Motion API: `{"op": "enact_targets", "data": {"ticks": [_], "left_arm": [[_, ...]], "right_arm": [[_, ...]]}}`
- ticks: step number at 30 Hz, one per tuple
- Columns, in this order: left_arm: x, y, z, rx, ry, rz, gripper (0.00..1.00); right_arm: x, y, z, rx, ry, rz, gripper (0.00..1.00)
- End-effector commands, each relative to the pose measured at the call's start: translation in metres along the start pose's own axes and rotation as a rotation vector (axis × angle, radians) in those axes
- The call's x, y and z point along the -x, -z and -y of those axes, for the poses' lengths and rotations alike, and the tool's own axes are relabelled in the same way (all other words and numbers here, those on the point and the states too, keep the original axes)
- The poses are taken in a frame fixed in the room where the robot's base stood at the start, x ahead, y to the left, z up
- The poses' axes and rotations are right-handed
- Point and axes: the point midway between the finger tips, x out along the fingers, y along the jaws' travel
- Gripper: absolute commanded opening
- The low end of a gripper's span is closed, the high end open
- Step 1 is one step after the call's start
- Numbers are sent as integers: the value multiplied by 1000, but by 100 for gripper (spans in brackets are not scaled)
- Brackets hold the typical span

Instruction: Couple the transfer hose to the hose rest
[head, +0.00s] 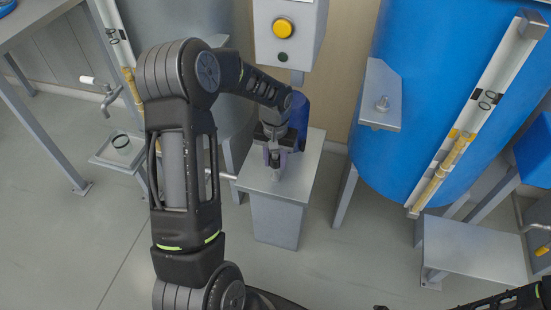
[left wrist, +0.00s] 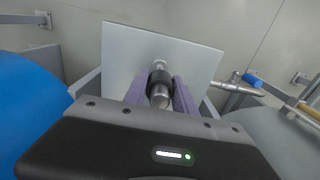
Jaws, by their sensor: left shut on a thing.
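My left gripper (head: 274,160) is over the grey pedestal (head: 272,217). In the left wrist view its purple fingers (left wrist: 160,95) are shut on a dark-collared metal coupling (left wrist: 160,87), which I take as the end of the transfer hose. The coupling stands over a pale fitting on the pedestal's square top plate (left wrist: 195,55); I cannot tell whether it is seated on it. No length of hose is clearly visible. I cannot tell which fitting is the hose rest.
The blue tank (head: 450,110) stands right of the pedestal, with a sight gauge on its front. A control box with a yellow button (head: 283,27) hangs behind. A pipe runs from the pedestal toward the left. A low grey stand (head: 478,247) is at right.

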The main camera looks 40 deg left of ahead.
Motion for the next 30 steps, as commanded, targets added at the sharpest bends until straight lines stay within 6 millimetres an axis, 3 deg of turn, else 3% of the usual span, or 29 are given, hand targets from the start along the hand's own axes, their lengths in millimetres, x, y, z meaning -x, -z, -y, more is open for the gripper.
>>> {"op": "enact_targets", "data": {"ticks": [7,30], "left_arm": [[-19,0,-1,-1,-1,-2,0],[-21,0,0,0,-1,-2,0]], "right_arm": [[-14,0,-5,0,0,0,0],[-16,0,-6,0,0,0,0]]}}
